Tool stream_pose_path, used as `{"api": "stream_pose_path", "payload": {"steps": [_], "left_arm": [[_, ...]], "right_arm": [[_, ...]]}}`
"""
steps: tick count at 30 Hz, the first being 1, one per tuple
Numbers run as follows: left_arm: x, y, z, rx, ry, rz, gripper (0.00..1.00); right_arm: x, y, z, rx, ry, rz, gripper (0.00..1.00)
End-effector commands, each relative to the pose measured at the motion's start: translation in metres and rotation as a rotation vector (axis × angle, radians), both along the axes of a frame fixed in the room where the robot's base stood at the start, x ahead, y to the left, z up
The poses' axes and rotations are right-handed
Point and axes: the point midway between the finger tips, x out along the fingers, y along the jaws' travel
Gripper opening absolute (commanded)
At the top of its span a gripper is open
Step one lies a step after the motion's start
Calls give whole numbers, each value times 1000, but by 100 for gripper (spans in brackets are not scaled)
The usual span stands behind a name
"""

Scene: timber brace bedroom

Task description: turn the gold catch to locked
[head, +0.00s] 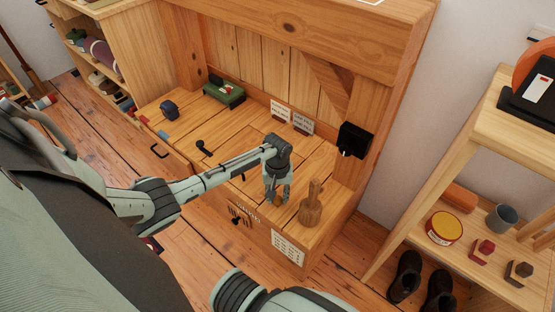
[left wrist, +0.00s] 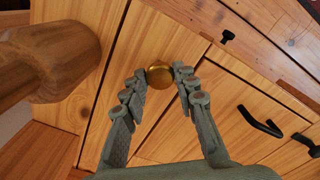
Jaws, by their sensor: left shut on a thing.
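The gold catch (left wrist: 160,74) is a small round brass-coloured knob on the plank top of the wooden bench (head: 240,140). My left gripper (left wrist: 161,77) has its fingers on either side of the catch, closed on it. In the head view the left gripper (head: 278,192) points down at the front part of the bench top, and a bit of the catch (head: 277,200) shows under the fingers. The catch's markings and turned position cannot be read. My right gripper is not in view.
A wooden mallet-like thing (head: 312,205) stands close to the right of my left gripper; it also shows large in the wrist view (left wrist: 50,60). Black handle (head: 203,148), green box (head: 224,92), cards (head: 280,112) and a black wall box (head: 353,139) lie around. A shelf stands right.

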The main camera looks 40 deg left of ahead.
Motion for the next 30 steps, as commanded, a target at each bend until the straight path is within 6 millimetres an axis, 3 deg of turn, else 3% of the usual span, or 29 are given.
{"api": "stream_pose_path", "payload": {"steps": [23,24,28,30], "left_arm": [[2,1,1,1,-5,106,0],[2,1,1,1,-5,106,31],[2,1,1,2,-4,106,47],[1,1,1,1,-3,105,49]], "right_arm": [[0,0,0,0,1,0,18],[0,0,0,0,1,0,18],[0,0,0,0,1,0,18],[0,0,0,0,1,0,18]]}}
